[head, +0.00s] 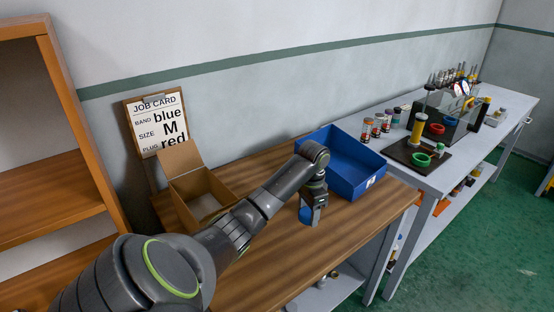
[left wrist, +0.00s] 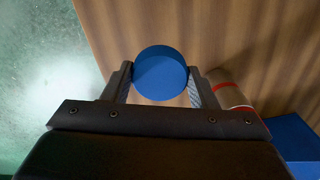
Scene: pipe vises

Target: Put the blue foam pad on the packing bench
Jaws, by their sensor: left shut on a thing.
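The blue foam pad is a round blue disc (left wrist: 160,72) between the fingertips in the left wrist view. It also shows as a small blue patch (head: 305,214) in the head view, partly hidden by the fingers. My left gripper (head: 310,219) is shut on it, fingers pointing down over the right part of the wooden-topped packing bench (head: 275,265). Bench wood shows behind the pad in the left wrist view. I cannot tell whether the pad touches the bench top. My right gripper is not in view.
A blue bin (head: 345,165) stands just behind my left gripper. An open cardboard box (head: 200,190) and a job card (head: 157,122) are at the back left. A red-banded cylinder (left wrist: 230,90) lies close to the right finger. The bench front is clear.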

